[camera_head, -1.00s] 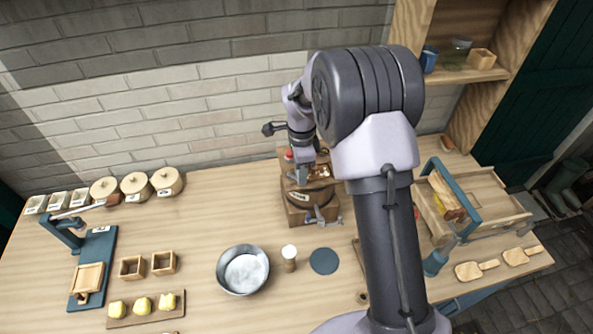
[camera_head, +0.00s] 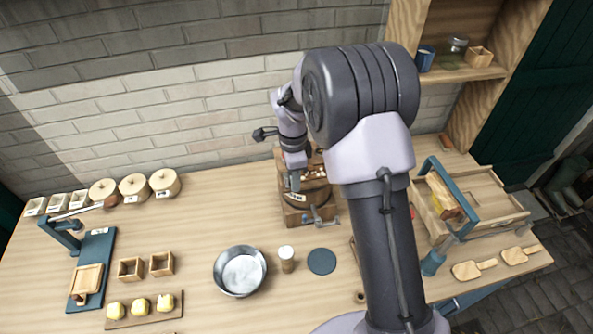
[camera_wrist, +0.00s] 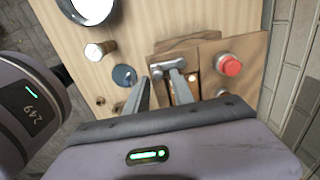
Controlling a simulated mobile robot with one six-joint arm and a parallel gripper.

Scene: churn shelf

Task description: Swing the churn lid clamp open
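The wooden churn (camera_head: 296,215) stands on the bench near the brick wall, with grey metal fittings on its front (camera_head: 318,217). My gripper (camera_head: 295,186) is over the churn's left part, pointing down, and hides some of its top. In the wrist view my gripper (camera_wrist: 161,78) has its two grey fingers apart, over the churn's wood (camera_wrist: 208,84). A grey metal piece (camera_wrist: 165,66), which looks like part of the lid clamp, lies close by the fingertips. I cannot tell whether they touch it. A red knob (camera_wrist: 230,65) stands beside it.
A metal bowl (camera_head: 240,290), a white-topped shaker (camera_head: 287,260) and a blue disc (camera_head: 322,262) lie in front of the churn. The bench left of the churn is mostly free.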

